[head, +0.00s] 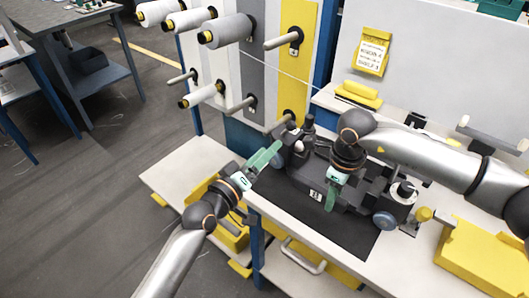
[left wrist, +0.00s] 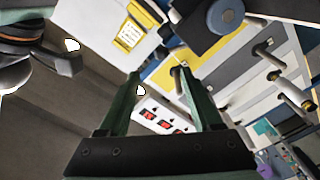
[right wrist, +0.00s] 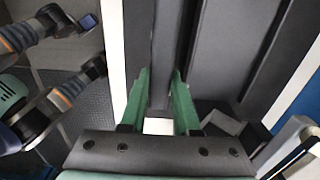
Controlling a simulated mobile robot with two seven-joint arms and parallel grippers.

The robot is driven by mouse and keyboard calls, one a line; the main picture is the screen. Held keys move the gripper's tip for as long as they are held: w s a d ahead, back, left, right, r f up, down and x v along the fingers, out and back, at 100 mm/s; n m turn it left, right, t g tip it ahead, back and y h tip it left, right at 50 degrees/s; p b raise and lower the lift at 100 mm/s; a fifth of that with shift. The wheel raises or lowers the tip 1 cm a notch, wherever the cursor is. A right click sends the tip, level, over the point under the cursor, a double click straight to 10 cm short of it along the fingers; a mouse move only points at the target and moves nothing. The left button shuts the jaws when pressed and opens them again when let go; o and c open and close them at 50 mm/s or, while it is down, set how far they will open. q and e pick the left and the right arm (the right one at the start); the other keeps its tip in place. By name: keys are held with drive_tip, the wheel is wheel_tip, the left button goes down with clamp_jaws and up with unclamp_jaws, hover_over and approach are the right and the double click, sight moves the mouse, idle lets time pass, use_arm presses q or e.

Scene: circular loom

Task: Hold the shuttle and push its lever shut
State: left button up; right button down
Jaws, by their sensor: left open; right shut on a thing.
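The shuttle (head: 313,180) is a long dark-grey body with blue-grey wheels, lying on a dark mat on the workbench. My right gripper (head: 330,200) comes down on it from above and is shut on it. In the right wrist view the green fingers (right wrist: 160,78) stand either side of a dark-grey ridge of the shuttle (right wrist: 166,40). My left gripper (head: 272,152) is open and empty at the shuttle's left end, close to a wheel (head: 279,159). In the left wrist view a dark shuttle part and wheel (left wrist: 225,16) show beyond the open fingers (left wrist: 160,78). I cannot clearly make out the lever.
A spool (head: 403,192) stands at the shuttle's right end. A yellow block (head: 482,258) sits on the bench at the right. A peg panel with thread cones (head: 226,31) rises behind at the left, with a thread running from it. The mat's front part (head: 345,238) is clear.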

drive_tip(key=shift+s+f, duration=0.15)
drive_tip(key=shift+f, duration=0.15)
